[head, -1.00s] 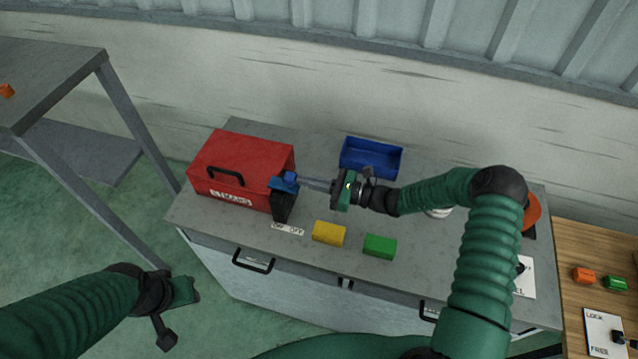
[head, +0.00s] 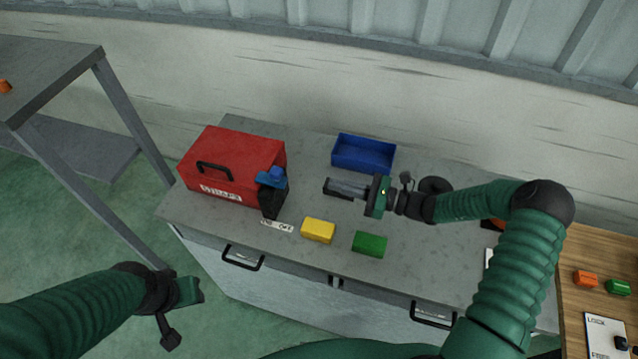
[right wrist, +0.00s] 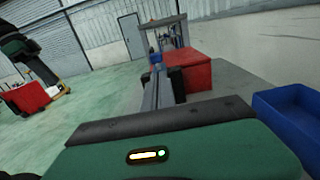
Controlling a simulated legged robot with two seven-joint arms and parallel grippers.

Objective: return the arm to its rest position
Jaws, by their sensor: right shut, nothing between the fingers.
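My right arm (head: 500,260) reaches in from the right over the grey cabinet top. Its gripper (head: 328,188) is shut and empty, held above the cabinet between the red box and the green block. In the right wrist view its fingers (right wrist: 152,90) point toward the red box and are apart from it. My left gripper (head: 190,290) hangs at the lower left over the floor, away from the cabinet; its finger opening is too small to tell.
The red box (head: 220,165) has a black and blue device (head: 272,190) at its right side. A blue tray (head: 363,155), a yellow block (head: 318,230) and a green block (head: 369,244) are on the cabinet (head: 190,214). A wooden table (head: 590,250) stands right, a grey table (head: 50,60) left.

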